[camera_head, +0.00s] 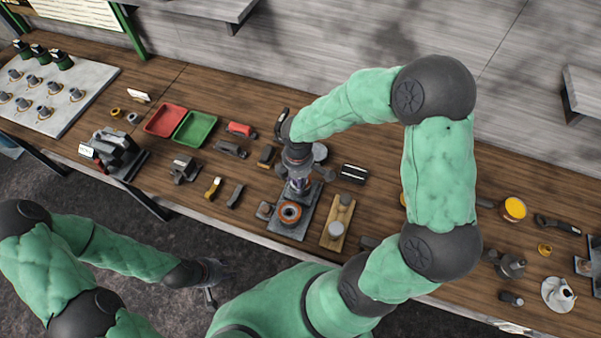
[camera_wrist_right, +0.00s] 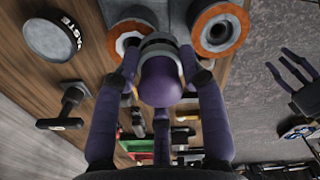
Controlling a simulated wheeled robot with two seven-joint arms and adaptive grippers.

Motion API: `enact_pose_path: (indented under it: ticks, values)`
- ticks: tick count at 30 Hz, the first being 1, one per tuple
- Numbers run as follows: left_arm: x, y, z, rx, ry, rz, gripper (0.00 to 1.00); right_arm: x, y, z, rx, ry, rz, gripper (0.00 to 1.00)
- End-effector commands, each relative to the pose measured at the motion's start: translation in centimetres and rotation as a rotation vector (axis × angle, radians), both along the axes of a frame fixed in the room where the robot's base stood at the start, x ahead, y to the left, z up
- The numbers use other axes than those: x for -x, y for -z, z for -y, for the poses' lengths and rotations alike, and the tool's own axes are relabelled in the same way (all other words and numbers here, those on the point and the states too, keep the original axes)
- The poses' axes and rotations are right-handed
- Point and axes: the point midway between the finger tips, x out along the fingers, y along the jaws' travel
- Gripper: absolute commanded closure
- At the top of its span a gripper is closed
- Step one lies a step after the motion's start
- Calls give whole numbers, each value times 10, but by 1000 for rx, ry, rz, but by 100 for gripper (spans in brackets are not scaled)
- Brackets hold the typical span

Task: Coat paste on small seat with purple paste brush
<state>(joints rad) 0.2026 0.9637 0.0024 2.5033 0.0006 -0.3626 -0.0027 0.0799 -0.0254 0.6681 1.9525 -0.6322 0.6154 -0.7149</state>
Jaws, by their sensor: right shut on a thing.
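My right gripper (camera_head: 299,186) is low over a grey plate (camera_head: 283,229) on the bench. In the right wrist view its fingers (camera_wrist_right: 160,85) are shut on the purple paste brush (camera_wrist_right: 161,80), which has a grey collar. The brush's far end is hidden. Just beyond the brush is an orange-rimmed seat (camera_wrist_right: 124,35), partly covered; I cannot tell if they touch. A second orange-rimmed seat (camera_wrist_right: 221,30) lies beside it, also seen in the head view (camera_head: 289,212). A tin marked PASTE (camera_wrist_right: 57,37) is at the upper left. My left gripper (camera_head: 212,281) is open and empty, off the bench.
A wooden block (camera_head: 337,225) with round parts stands right of the plate. Red (camera_head: 165,121) and green (camera_head: 195,129) trays lie left, with several small tools between. A yellow-filled pot (camera_head: 514,208) stands at the right. The bench's front edge is close to the plate.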

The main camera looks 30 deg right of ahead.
Motion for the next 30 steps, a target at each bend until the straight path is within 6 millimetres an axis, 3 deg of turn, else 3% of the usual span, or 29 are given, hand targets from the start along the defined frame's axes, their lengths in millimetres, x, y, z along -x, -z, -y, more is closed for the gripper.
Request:
enact_pose_path:
  ticks: [17,30]
  values:
    - [0,0,0,0,0,0,60,2,0,-2,0,0,0,95]
    - [0,-6,0,0,0,0,60,-15,0,18,0,1,-1,95]
